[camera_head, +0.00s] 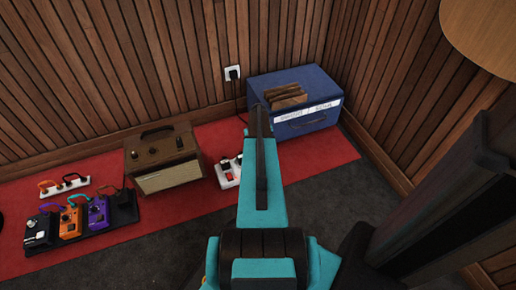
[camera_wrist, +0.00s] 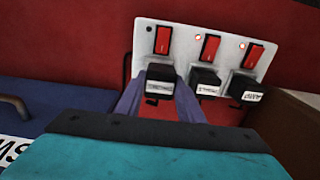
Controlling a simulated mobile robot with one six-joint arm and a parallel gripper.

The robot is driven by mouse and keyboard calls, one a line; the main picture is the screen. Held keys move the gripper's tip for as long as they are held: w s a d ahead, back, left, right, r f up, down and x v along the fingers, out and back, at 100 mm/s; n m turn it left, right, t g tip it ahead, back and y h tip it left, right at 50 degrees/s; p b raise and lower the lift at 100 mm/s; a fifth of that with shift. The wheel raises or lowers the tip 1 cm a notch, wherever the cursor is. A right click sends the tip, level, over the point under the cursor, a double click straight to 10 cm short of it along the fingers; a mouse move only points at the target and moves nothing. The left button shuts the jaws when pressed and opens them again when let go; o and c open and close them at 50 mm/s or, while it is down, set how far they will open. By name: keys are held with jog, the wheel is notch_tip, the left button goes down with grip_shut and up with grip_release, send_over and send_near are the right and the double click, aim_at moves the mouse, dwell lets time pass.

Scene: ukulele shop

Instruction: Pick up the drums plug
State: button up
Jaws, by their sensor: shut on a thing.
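A white power strip (camera_wrist: 188,48) with red switches shows in the wrist view, and lies on the red mat in the head view (camera_head: 228,172). Three black plugs with white labels sit in it: left (camera_wrist: 160,78), middle (camera_wrist: 205,80) and right (camera_wrist: 245,88). The left label is too blurred to read surely. My gripper (camera_wrist: 158,103) is shut on the left plug, one finger on each side. The plug still appears seated in the strip. The lights by the middle and right switches glow; the left one looks dark. In the head view my arm hides the fingertips.
A blue case (camera_head: 320,96) with a white label stands right of the strip, a brown amplifier (camera_head: 162,157) left of it. A pedalboard (camera_head: 122,213) lies farther left. A wall socket (camera_head: 233,74) is behind. Dark carpet in front is clear.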

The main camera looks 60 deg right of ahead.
jog(key=s+a+r+p, duration=0.1)
jog(key=s+a+p, duration=0.2)
jog(key=s+a, duration=0.6)
jog(key=a, duration=0.2)
jog(key=shift+s+a+r, duration=0.15)
jog(key=shift+s+a, duration=0.05)
jog(key=shift+a, duration=0.1)
dwell(0.4)
jog(key=w+a+r+n, duration=0.2)
jog(key=w+a+r, duration=0.3)
jog(key=w+r, duration=0.4)
jog(key=w+a+r+n, duration=0.2)
jog(key=w+a+r, duration=0.3)
jog(key=w+r, duration=0.4)
jog(key=w+a+r+n, duration=0.3)
jog(key=w+a+r, duration=0.3)
jog(key=w, duration=0.5)
jog(key=w+a+r+n, duration=0.3)
jog(key=a+r, duration=1.1)
jog(key=a, duration=0.1)
jog(key=w+a+r+n, duration=0.3)
jog(key=w+a+r, duration=0.1)
jog(key=a+r, duration=0.9)
jog(key=shift+a+r, duration=0.35)
jog(key=shift+a, duration=0.75)
